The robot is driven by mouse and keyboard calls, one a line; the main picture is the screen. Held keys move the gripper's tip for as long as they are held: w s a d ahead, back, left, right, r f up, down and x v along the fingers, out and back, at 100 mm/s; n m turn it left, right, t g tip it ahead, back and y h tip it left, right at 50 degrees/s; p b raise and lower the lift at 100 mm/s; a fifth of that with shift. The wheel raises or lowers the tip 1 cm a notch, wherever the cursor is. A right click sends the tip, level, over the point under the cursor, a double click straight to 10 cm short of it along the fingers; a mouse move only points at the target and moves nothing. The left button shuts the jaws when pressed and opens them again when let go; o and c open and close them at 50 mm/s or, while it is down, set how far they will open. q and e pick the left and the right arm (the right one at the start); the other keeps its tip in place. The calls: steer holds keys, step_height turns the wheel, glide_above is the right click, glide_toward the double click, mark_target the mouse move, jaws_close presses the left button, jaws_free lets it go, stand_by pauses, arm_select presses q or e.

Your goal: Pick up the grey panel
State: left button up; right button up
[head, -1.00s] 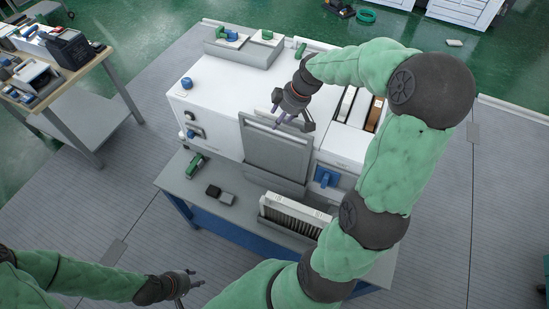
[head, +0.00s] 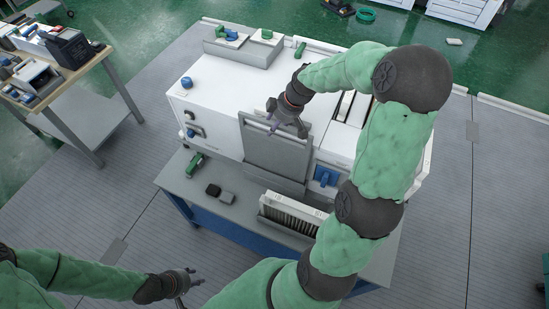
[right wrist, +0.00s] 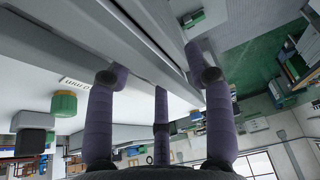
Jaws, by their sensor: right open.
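The grey panel (head: 277,150) stands upright, slightly tilted, against the front of the white box (head: 215,95). My right gripper (head: 273,124) is at the panel's upper edge, fingers pointing down toward it. In the right wrist view, my right gripper (right wrist: 158,68) has its purple fingers spread apart. A long grey edge (right wrist: 135,45), seemingly the panel's, runs diagonally between the fingertips; whether they touch it I cannot tell. My left gripper (head: 196,280) is open and empty at the lower left, over the floor and away from the panel.
A grey table (head: 235,220) carries the white box, a white ribbed filter block (head: 294,215), a small dark block (head: 213,190) and a green-handled part (head: 195,165). A blue latch (head: 326,176) is right of the panel. Grey trays (head: 228,42) sit on the box's back.

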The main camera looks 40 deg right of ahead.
steer(key=shift+f+b, duration=0.2)
steer(key=shift+b, duration=0.1)
stand_by(0.4)
jaws_close()
